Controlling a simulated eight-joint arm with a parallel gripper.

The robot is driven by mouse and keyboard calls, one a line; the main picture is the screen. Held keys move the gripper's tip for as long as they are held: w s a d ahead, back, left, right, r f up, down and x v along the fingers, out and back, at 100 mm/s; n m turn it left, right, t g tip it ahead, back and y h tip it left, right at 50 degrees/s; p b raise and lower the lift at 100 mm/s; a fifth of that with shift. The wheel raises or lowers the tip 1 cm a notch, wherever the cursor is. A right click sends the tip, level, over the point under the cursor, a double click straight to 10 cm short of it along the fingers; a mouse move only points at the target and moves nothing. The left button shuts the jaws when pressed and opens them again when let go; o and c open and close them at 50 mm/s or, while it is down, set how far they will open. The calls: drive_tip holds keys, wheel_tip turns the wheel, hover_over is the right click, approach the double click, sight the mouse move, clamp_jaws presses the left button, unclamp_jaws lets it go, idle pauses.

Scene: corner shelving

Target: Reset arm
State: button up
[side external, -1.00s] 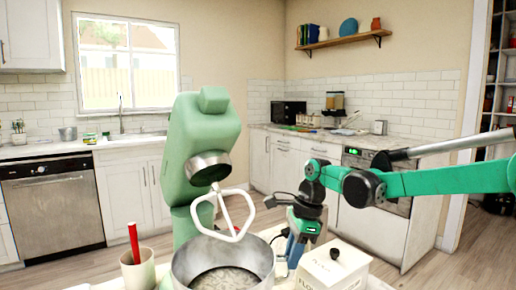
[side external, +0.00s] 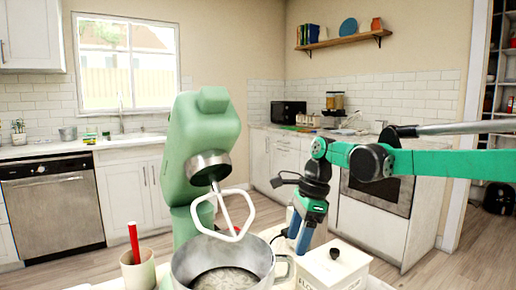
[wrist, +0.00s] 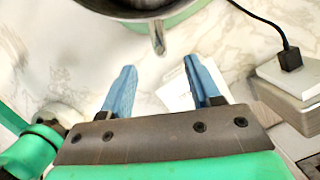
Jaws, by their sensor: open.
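My gripper (side external: 297,240) points down beside the metal mixer bowl, between the bowl and the white lidded box. Its blue fingers (wrist: 158,85) are apart and empty in the wrist view, above the marble top. My green arm reaches in from the right in the side view. The green stand mixer (side external: 203,130) has its head tilted up, with a white beater (side external: 234,218) hanging over the bowl (side external: 222,266). The bowl's rim and a metal handle (wrist: 157,38) show at the top of the wrist view, just ahead of the fingers.
A white box with a dark knob (side external: 333,268) stands right of the bowl. A cup with a red-handled tool (side external: 137,268) stands at the left. In the wrist view, a white card (wrist: 177,92) lies beneath the fingers and a dark cord (wrist: 265,22) runs at the upper right.

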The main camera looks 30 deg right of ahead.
drive_tip(key=shift+d+r, duration=0.1)
drive_tip(key=shift+r, duration=0.45)
drive_tip(key=shift+s+r, duration=0.2)
drive_tip(key=shift+r, duration=0.05)
drive_tip(key=s+f+n+t+h, duration=0.1)
drive_tip(key=s+n, duration=0.4)
drive_tip(key=n, duration=0.6)
drive_tip(key=s+f+n+t+h, duration=0.1)
drive_tip(key=s+f+n+t, duration=0.2)
drive_tip(key=n, duration=0.9)
drive_tip(key=s+t, duration=0.2)
drive_tip(key=s, duration=0.1)
drive_tip(key=shift+s+f+h, duration=0.2)
drive_tip(key=shift+f+h, duration=0.1)
drive_tip(key=shift+f, duration=0.05)
